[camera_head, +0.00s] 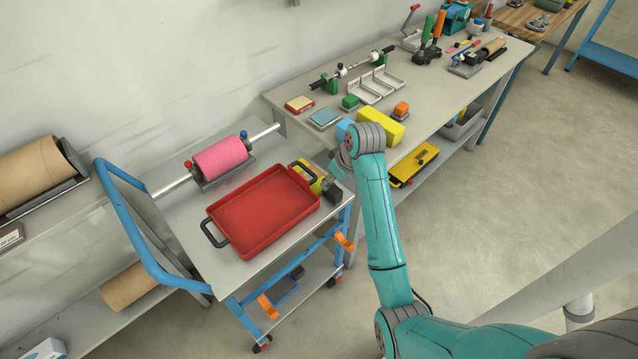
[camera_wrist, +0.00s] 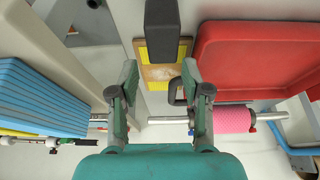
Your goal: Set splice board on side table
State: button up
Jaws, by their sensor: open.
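A small yellow-edged board with a wood-brown middle and a dark block on it, which looks like the splice board (camera_wrist: 164,73), lies ahead of my fingers in the wrist view. In the head view its yellow part (camera_head: 308,174) shows on the grey-topped, blue-framed trolley (camera_head: 172,208), beside the red tray, partly hidden by my gripper. I cannot tell whether this trolley is the side table. My gripper (camera_head: 332,190) is open at the trolley's right edge. In the wrist view its fingers (camera_wrist: 160,82) are spread, with nothing held between them.
The red tray (camera_head: 262,212) with black handles fills much of the trolley top. A pink roll (camera_head: 220,158) on a metal bar lies behind it. The workbench (camera_head: 440,105) at right holds a yellow block (camera_head: 381,127), a blue pad (camera_head: 325,118) and several tools. Bare trolley surface shows at front left.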

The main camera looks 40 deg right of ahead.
jog(key=shift+x, duration=2.65)
jog(key=shift+w+a+r, duration=0.1)
jog(key=shift+w+a, duration=0.05)
jog(key=shift+a, duration=0.05)
grip_shut()
